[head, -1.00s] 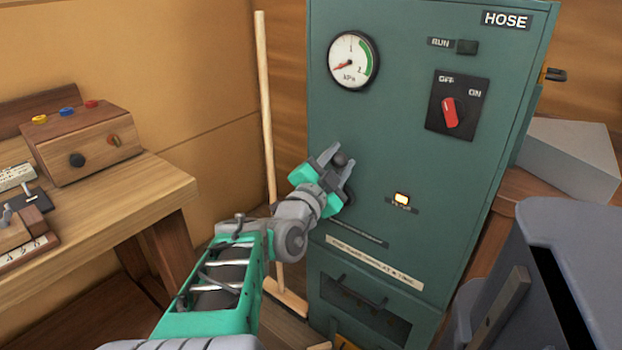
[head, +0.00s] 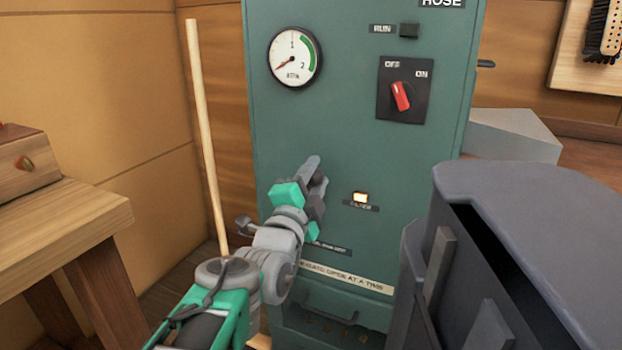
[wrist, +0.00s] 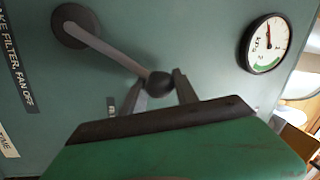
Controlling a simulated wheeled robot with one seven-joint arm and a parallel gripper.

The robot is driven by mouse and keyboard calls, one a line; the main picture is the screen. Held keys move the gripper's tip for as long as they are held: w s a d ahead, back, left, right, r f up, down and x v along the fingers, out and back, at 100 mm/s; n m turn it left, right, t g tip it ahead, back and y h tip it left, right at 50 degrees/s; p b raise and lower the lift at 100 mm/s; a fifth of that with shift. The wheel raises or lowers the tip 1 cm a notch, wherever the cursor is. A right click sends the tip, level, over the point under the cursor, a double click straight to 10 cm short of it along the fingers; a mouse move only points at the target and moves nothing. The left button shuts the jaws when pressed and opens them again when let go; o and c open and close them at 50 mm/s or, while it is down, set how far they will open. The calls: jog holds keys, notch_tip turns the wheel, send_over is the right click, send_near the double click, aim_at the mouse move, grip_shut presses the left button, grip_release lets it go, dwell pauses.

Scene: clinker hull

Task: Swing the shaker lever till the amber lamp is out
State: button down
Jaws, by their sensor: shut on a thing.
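The shaker lever (wrist: 110,48) is a grey bar running from a dark round hub to a dark ball knob (wrist: 159,84) in the wrist view. My gripper (wrist: 160,88) is shut on the knob, one finger on each side. In the head view my gripper (head: 317,172) is seen nearly side-on against the green cabinet (head: 350,130) and hides most of the lever. The amber lamp (head: 360,197) glows, just right of my gripper on the cabinet front.
A gauge (head: 295,57) and a red switch (head: 401,96), its upper end leaning toward OFF, are above. A dark grey bin (head: 540,215) stands close at the right. A broom (head: 205,130) and wooden bench (head: 60,220) are at the left.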

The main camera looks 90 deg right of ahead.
jog(key=shift+w+f, duration=0.1)
jog(key=shift+f, duration=0.1)
jog(key=c, duration=1.2)
grip_release()
jog(key=shift+o, duration=1.3)
jog(key=shift+r, duration=0.1)
jog(key=shift+a, duration=0.1)
jog(key=p+v, duration=0.1)
jog(key=v, duration=0.6)
jog(key=shift+r, duration=0.1)
jog(key=shift+a, duration=0.3)
